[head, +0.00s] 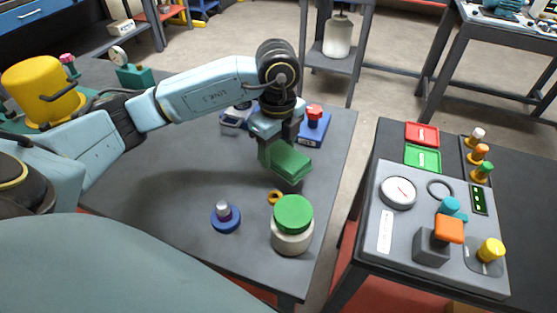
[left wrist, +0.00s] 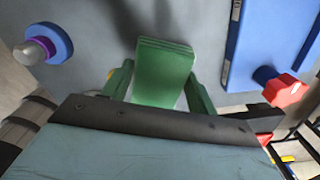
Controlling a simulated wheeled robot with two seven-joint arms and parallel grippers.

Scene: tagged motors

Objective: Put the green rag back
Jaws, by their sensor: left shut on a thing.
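The green rag (head: 291,158) is a folded flat pad. My left gripper (head: 276,155) is shut on it, over the right part of the near table. In the left wrist view the rag (left wrist: 165,72) sits between the two green fingers (left wrist: 160,92) and sticks out past them. A dark shape shows just beneath the rag in the head view; I cannot tell whether the rag touches anything below. On the right-hand table lie a green tray (head: 422,157) and a red tray (head: 421,134). My right gripper is not in view.
A white jar with a green lid (head: 293,213), a yellow ring (head: 274,197) and a blue-based knob (head: 225,218) stand near the rag. A blue block with a red knob (head: 313,125) is behind. A gap separates the near table from the right-hand panel (head: 385,235).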

